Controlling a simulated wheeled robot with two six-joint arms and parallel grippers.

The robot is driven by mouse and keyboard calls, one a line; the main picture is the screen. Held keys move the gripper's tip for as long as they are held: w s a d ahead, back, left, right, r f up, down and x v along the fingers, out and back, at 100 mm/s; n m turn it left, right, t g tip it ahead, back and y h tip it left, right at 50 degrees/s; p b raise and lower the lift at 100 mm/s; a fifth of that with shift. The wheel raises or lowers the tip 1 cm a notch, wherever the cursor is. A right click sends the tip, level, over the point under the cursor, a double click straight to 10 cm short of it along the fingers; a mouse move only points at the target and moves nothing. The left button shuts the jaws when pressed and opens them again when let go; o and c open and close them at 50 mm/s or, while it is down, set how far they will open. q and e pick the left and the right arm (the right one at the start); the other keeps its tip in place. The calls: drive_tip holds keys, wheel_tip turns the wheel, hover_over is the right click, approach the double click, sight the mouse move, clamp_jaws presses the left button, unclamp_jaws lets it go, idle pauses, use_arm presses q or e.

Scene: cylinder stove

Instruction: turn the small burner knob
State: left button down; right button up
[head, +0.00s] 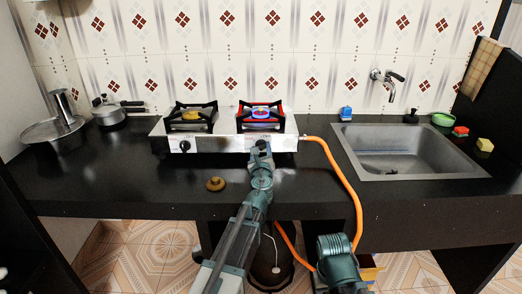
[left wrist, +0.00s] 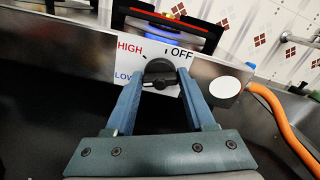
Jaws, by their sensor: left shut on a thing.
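The two-burner stove (head: 222,144) stands on the black counter. Its right burner (head: 261,114) shows a blue flame with a red glow; its left burner (head: 192,116) shows no flame. My left gripper (head: 260,149) is at the right part of the stove's front. In the left wrist view, the gripper (left wrist: 160,84) is shut on a black knob (left wrist: 159,68), one finger on each side. A label (left wrist: 130,55) with HIGH, OFF and LOW lies behind the knob. The left knob (head: 180,147) is free. My right gripper is not in view.
An orange hose (head: 345,187) runs from the stove's right end over the counter edge. A sink (head: 400,150) is at the right. A brown round piece (head: 215,184) lies near the front edge. A pot (head: 108,112) and a pan (head: 52,130) stand left.

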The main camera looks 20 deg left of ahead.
use_arm(q)
drive_tip(key=shift+n, duration=1)
drive_tip(key=shift+c, duration=1.2)
unclamp_jaws()
drive_tip(key=shift+s, duration=0.1)
